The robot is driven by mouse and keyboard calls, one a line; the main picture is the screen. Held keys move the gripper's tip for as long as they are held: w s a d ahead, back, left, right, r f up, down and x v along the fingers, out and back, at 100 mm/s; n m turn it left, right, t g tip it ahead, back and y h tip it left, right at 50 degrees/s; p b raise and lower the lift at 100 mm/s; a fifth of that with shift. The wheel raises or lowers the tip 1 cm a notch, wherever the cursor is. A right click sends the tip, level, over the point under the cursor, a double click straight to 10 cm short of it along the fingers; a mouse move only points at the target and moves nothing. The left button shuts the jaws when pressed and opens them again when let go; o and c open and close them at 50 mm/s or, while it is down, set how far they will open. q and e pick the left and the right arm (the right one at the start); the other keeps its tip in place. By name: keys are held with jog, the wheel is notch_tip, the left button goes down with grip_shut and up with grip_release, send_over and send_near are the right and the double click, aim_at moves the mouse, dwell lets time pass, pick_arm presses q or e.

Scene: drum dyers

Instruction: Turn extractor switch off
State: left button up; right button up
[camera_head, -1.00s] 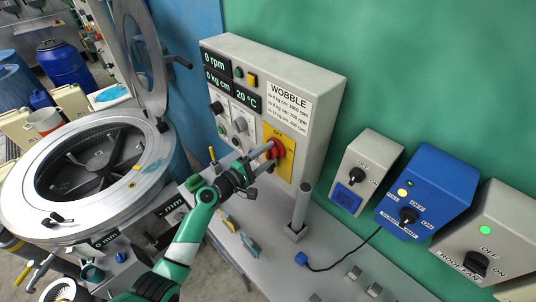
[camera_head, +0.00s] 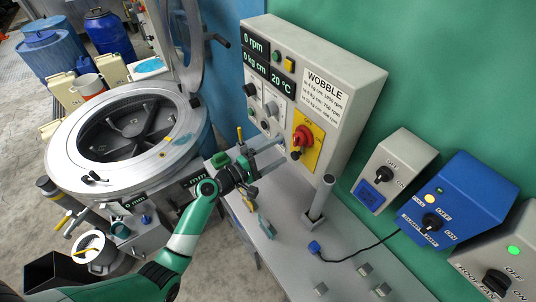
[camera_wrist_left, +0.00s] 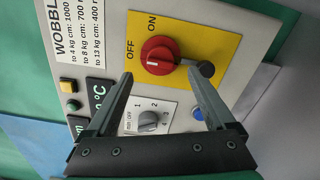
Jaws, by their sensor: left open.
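A red rotary switch (camera_head: 304,136) with a black-tipped handle sits on a yellow plate (camera_head: 310,157) on the grey control box. In the left wrist view the red switch (camera_wrist_left: 158,56) has OFF and ON labels beside it, and its white mark faces the OFF side. The black tip (camera_wrist_left: 206,69) points away on the right. My left gripper (camera_head: 281,150) is open and empty, its fingers pointing at the panel just short of the switch. In the wrist view its fingertips (camera_wrist_left: 160,76) are spread below the switch. My right gripper does not show.
A grey post (camera_head: 320,200) stands on the bench close to the gripper. To the right are a grey switch box (camera_head: 400,165), a blue one (camera_head: 460,190) and another grey one (camera_head: 500,255). The open drum machine (camera_head: 65,160) is at left. Smaller knobs are on the control box (camera_head: 355,110).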

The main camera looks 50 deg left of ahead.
pick_arm(q)
jog(key=s, duration=0.4)
jog(key=shift+s+a, duration=0.1)
jog(key=shift+s, duration=0.1)
